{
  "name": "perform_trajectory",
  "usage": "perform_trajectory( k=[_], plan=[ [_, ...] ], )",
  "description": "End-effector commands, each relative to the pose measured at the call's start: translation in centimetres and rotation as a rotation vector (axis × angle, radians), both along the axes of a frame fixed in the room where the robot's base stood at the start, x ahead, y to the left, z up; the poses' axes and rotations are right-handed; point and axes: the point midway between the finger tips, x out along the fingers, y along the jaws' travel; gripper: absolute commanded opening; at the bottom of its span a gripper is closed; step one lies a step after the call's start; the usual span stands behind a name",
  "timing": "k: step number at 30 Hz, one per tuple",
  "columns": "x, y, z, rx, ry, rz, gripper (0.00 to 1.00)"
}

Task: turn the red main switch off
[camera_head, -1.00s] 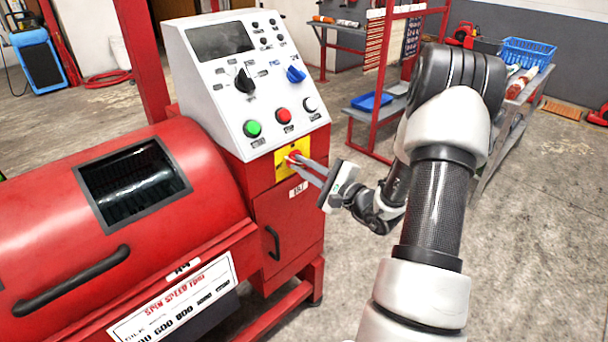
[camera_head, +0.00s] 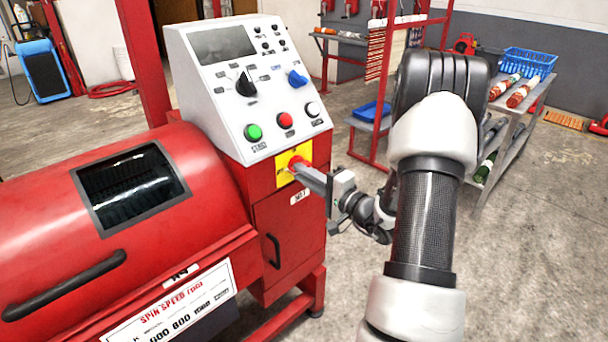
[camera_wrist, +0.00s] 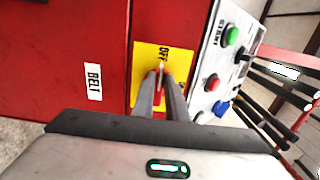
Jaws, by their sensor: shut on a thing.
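The red main switch (camera_head: 296,163) sits on a yellow plate (camera_head: 283,174) on the front of the red machine, below the sloped control panel. In the wrist view the switch (camera_wrist: 158,78) shows between my fingertips, and the plate (camera_wrist: 148,58) carries the word "OFF". My gripper (camera_head: 303,168) reaches in from the right and is shut on the switch. Its two fingers (camera_wrist: 160,92) stand on either side of the red handle. The fingers hide part of the switch and of the plate's lettering.
The grey panel (camera_head: 240,75) has a green button (camera_head: 253,132), a red button (camera_head: 285,120), a white button (camera_head: 312,109), and black and blue knobs. The machine's drum (camera_head: 60,215) is at left. A shelf cart (camera_head: 515,110) stands behind my arm. Open floor lies at right.

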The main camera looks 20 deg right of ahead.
Motion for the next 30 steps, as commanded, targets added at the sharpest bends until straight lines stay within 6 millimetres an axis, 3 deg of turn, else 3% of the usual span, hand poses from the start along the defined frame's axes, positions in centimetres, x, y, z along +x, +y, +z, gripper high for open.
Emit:
perform_trajectory(
  k=[12, 13, 16, 26, 30],
  plan=[
    [0.0, -0.1, -0.1, -0.009, -0.001, -0.002, 0.00],
    [0.0, -0.1, -0.1, -0.009, -0.001, -0.002, 0.14],
    [0.0, -0.1, -0.1, -0.008, -0.001, -0.002, 0.31],
    [-0.2, -0.1, 0.0, -0.007, -0.001, -0.001, 0.31],
    [-1.4, -0.6, 0.0, -0.006, -0.001, -0.003, 0.31]
  ],
)
